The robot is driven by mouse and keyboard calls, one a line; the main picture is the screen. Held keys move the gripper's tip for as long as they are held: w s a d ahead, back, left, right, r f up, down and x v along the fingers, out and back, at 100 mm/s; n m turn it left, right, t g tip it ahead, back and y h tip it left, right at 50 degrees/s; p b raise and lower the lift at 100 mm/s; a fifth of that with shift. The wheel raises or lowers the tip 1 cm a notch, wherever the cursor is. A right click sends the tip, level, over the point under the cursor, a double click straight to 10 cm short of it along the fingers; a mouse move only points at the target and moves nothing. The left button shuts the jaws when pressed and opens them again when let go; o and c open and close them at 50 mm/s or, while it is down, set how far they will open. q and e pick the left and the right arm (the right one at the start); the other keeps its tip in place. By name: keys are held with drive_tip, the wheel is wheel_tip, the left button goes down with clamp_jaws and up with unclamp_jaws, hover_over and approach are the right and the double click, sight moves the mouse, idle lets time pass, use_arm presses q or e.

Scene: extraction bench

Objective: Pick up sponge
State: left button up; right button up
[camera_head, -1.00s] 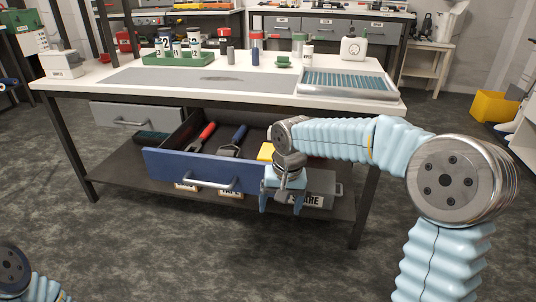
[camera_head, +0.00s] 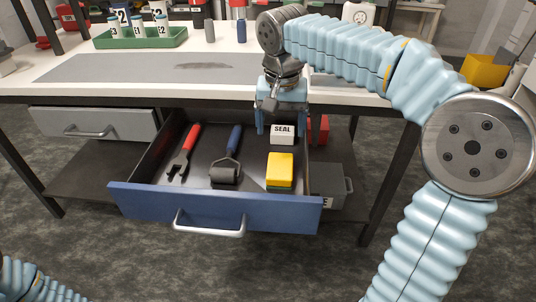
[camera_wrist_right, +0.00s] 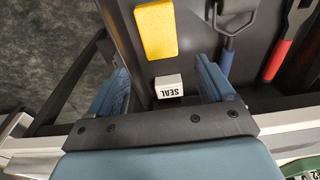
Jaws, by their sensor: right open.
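A yellow sponge (camera_head: 280,168) with a green underside lies at the right of the open blue-fronted drawer (camera_head: 215,207). It also shows at the top of the right wrist view (camera_wrist_right: 156,30). My right gripper (camera_head: 281,128) is open and empty, pointing down over the drawer's back right part, behind the sponge. In the right wrist view its two fingers (camera_wrist_right: 162,92) stand apart, with a white box marked SEAL (camera_wrist_right: 168,87) seen between them and the sponge beyond. My left gripper is out of view.
The bench's front edge (camera_head: 180,98) runs above the drawer's back. A grey box (camera_head: 330,185) sits on the lower shelf to the right. A green tray (camera_head: 140,40) with labelled bottles stands on the bench.

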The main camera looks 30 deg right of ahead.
drive_tip(key=b, duration=0.2)
hover_over(280, 165)
drive_tip(key=f, duration=0.8)
drive_tip(key=shift+w+f, duration=0.1)
drive_tip(key=shift+w, duration=0.15)
wheel_tip(280, 165, down, 6)
drive_tip(key=shift+s+r, duration=0.15)
drive_tip(key=shift+r, duration=0.1)
drive_tip(key=c, duration=0.7)
drive_tip(key=shift+r, duration=1.75)
drive_tip(key=s+a+r, duration=0.1)
drive_tip(key=r, duration=0.1)
drive_tip(key=s+a+r, duration=0.1)
drive_tip(key=a+r, duration=0.1)
drive_tip(key=a+r+p, duration=0.1)
drive_tip(key=r, duration=0.1)
drive_tip(key=shift+s+a, duration=0.15)
drive_tip(key=shift+s, duration=0.25)
drive_tip(key=s+a+r, duration=0.1)
drive_tip(key=a, duration=0.1)
drive_tip(key=s+a+r, duration=0.1)
drive_tip(key=s+a, duration=0.1)
drive_tip(key=a, duration=0.1)
drive_tip(key=s+a+r, duration=0.1)
drive_tip(key=s+a, duration=0.1)
drive_tip(key=shift+a+r, duration=0.15)
drive_tip(key=shift+r, duration=0.1)
